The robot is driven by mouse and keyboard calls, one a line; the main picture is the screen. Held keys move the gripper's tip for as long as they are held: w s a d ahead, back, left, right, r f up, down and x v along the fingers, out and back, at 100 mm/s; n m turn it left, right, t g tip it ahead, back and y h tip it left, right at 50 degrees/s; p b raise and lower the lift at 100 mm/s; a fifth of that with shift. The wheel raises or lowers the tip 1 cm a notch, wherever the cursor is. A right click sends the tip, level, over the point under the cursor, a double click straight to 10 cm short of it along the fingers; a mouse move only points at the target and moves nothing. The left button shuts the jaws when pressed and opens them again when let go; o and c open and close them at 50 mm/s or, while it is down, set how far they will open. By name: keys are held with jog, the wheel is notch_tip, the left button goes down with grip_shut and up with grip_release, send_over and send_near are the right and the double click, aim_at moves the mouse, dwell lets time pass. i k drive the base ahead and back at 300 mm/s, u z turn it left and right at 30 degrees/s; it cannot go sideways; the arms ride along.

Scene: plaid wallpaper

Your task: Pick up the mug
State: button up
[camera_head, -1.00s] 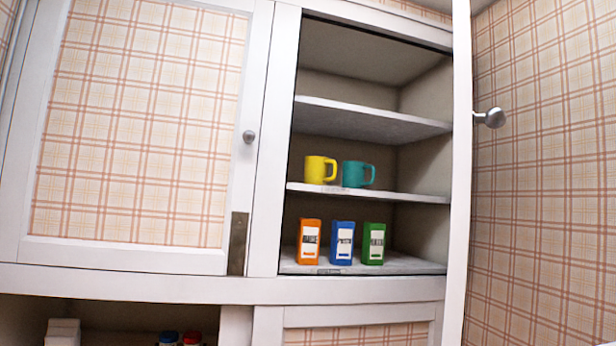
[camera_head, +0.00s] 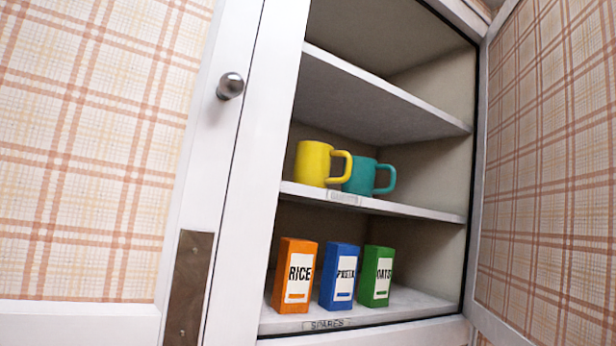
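Two mugs stand upright side by side on the middle shelf (camera_head: 420,209) of an open cupboard. The yellow mug (camera_head: 312,164) is on the left, with its handle to the right. The teal mug (camera_head: 360,175) is on the right, with its handle to the right; the yellow mug's handle covers part of its left side. A small label sits on the shelf edge below them, too blurred to read surely. My gripper is not in view.
Below the mugs stand an orange RICE box (camera_head: 292,275), a blue PASTA box (camera_head: 339,276) and a green box (camera_head: 373,276), on a shelf labelled SPARES. The open door (camera_head: 550,180) bounds the right. A closed door with a round knob (camera_head: 230,86) is left. The upper shelf (camera_head: 370,95) is bare.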

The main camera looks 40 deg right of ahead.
aim_at(313, 160)
jog(key=z, duration=0.45)
jog(key=i, duration=1.05)
jog(key=z, duration=1.1)
jog(key=i, duration=0.5)
jog(key=z, duration=0.2)
jog(key=k, duration=0.85)
jog(key=z, duration=0.2)
jog(key=i, duration=0.85)
jog(key=u, duration=0.05)
